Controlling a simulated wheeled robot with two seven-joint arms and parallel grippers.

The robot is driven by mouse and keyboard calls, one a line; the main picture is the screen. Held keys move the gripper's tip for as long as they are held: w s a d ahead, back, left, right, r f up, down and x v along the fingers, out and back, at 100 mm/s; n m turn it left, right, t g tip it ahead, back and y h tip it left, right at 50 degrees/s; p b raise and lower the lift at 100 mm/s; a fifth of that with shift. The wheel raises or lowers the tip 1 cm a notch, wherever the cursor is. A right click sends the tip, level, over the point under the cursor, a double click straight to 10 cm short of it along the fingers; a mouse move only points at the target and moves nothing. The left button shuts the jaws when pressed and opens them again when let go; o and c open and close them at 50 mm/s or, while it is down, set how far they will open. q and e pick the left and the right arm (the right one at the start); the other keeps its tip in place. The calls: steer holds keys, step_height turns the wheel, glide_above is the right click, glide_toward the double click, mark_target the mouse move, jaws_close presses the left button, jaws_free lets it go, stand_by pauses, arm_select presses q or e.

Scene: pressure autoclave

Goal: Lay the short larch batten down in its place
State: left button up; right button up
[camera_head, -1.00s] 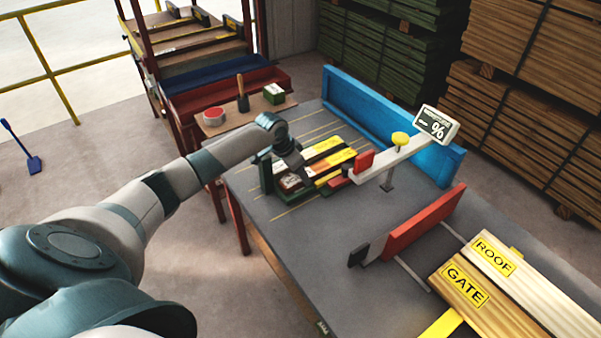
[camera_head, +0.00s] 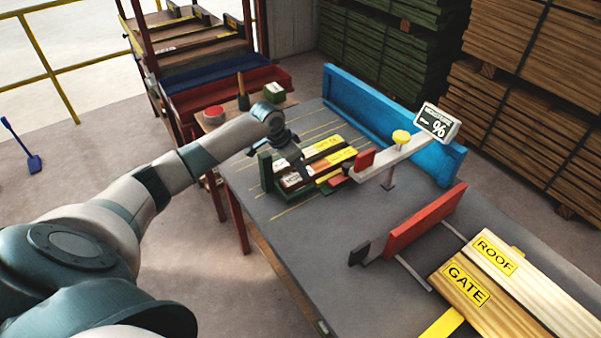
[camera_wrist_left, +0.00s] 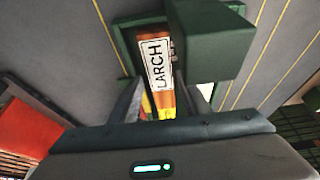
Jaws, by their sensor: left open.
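The short larch batten (camera_wrist_left: 165,75) is orange-brown with a white LARCH label. It lies in a dark green holder (camera_wrist_left: 220,45) on the grey table, and its label end also shows in the head view (camera_head: 292,179). My left gripper (camera_wrist_left: 165,108) is open, its two fingers on either side of the batten's near part in the wrist view. I cannot tell whether they touch it. In the head view the left gripper (camera_head: 291,157) is above the holder, partly hiding the batten. My right gripper is not in view.
A meter with a % display (camera_head: 437,122) stands to the right on a pale arm. A long blue rail (camera_head: 380,115) edges the table behind. ROOF (camera_head: 540,285) and GATE (camera_head: 485,305) boards lie front right.

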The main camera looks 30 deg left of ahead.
arm_select(q)
steer(key=b+v, duration=0.1)
steer(key=v, duration=0.8)
